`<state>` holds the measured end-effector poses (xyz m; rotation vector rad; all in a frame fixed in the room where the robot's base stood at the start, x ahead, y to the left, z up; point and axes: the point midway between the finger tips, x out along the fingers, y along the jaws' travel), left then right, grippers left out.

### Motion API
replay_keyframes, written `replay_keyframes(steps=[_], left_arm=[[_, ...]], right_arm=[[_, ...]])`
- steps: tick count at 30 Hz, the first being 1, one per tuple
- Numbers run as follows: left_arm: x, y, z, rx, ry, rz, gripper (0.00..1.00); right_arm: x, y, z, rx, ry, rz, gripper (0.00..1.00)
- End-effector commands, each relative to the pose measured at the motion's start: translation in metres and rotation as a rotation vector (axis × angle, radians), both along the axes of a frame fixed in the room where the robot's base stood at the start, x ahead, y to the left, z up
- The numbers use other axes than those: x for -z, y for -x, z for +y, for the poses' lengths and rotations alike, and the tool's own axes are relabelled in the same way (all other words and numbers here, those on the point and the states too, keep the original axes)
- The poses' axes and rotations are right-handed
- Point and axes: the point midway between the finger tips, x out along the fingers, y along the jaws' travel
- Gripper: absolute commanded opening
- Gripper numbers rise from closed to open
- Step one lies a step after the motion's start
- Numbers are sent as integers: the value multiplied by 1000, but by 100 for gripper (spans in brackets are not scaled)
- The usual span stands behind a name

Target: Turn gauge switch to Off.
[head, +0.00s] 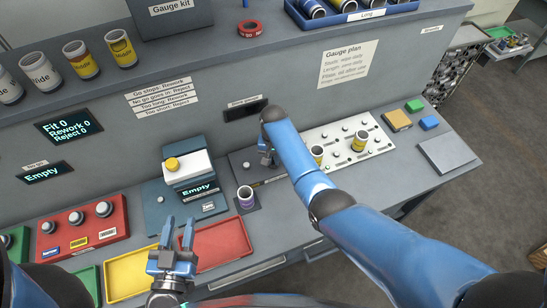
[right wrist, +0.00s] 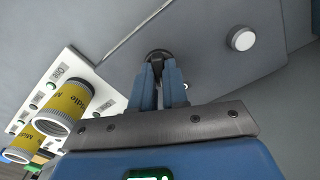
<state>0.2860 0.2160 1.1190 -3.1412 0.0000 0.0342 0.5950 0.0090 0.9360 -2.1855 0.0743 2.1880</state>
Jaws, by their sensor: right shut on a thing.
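The gauge switch shows as a round black knob (right wrist: 157,56) on a grey panel in the right wrist view. My right gripper (right wrist: 160,68) is shut on this knob, with a blue finger on each side. In the head view my right gripper (head: 266,158) reaches down to the dark grey gauge panel (head: 240,158), and my blue arm hides the knob and most of any marks around it. I cannot read the switch position. The small screen (head: 245,108) behind the panel is dark. My left gripper (head: 178,226) is open and empty above the front edge of the bench.
A white button (right wrist: 242,38) sits beside the knob. A white perforated board (head: 345,132) with yellow-labelled cans is at right. Red (head: 222,243) and yellow (head: 130,272) trays lie along the front edge.

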Motion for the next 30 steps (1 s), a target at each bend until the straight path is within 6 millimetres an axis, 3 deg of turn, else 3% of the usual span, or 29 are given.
replay_keyframes(steps=[15, 30], left_arm=[[1, 0, 0, 0, 0, 0, 39], [1, 0, 0, 0, 0, 0, 39]], right_arm=[[-1, 0, 0, -386, -1, 0, 0], [-1, 0, 0, -478, -1, 0, 0]])
